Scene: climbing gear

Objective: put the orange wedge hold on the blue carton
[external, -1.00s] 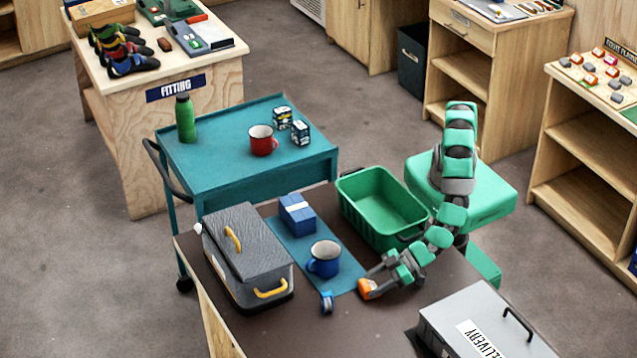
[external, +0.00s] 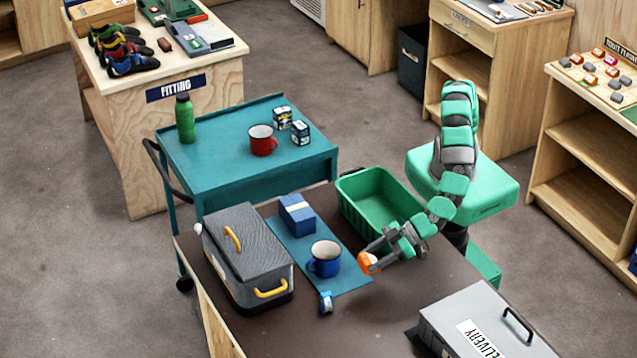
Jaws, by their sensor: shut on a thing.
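My gripper (external: 373,254) is shut on the orange wedge hold (external: 367,264) and holds it above the brown table, to the right of the blue mug. The blue carton (external: 297,215) is a small box with a pale band on top. It sits on the teal mat (external: 287,240) toward the back, left of and behind my gripper. Nothing rests on the carton. The fingertips partly hide the hold.
A blue mug (external: 323,262) stands on the mat between my gripper and the carton. A green bin (external: 370,205) is behind my gripper. A grey lidded box (external: 245,255) stands left, a small blue-and-white item (external: 326,302) in front, a grey delivery case (external: 480,325) front right.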

